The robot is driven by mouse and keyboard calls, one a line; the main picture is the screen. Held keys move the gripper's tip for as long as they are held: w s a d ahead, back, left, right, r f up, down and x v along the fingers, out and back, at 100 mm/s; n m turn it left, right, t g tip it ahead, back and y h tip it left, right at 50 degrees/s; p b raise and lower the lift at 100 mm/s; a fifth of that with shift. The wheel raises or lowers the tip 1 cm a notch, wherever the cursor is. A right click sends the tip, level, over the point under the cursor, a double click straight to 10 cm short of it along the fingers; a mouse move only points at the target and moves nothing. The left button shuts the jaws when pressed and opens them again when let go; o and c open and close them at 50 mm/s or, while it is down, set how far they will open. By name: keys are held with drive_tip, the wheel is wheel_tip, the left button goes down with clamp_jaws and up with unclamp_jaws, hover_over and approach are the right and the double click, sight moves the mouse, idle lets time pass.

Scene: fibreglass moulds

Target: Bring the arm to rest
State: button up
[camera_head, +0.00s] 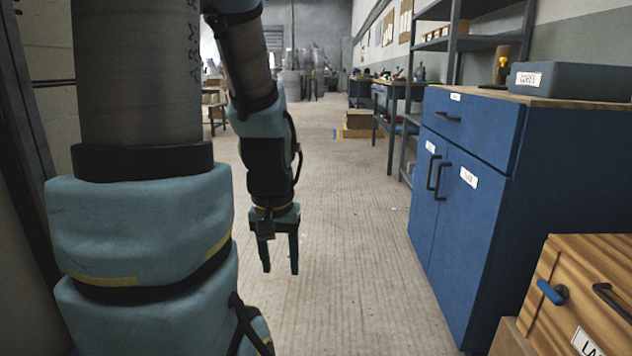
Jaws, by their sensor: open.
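My gripper (281,262) hangs at the end of my arm in the middle of the head view, fingers pointing down over bare floor. Its two dark fingers are apart with nothing between them. My arm's large blue and grey links fill the left of the view, and the forearm comes down from the top to the wrist. The gripper touches nothing that I can see.
A blue cabinet (470,215) with a drawer and two doors stands to the right, a grey box (570,80) on its top. A wooden drawer unit (575,300) is at lower right. Workbenches (390,100) stand farther back. The floor (350,250) between is clear.

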wheel_tip(320, 180, up, 32)
drive_tip(key=p, duration=3)
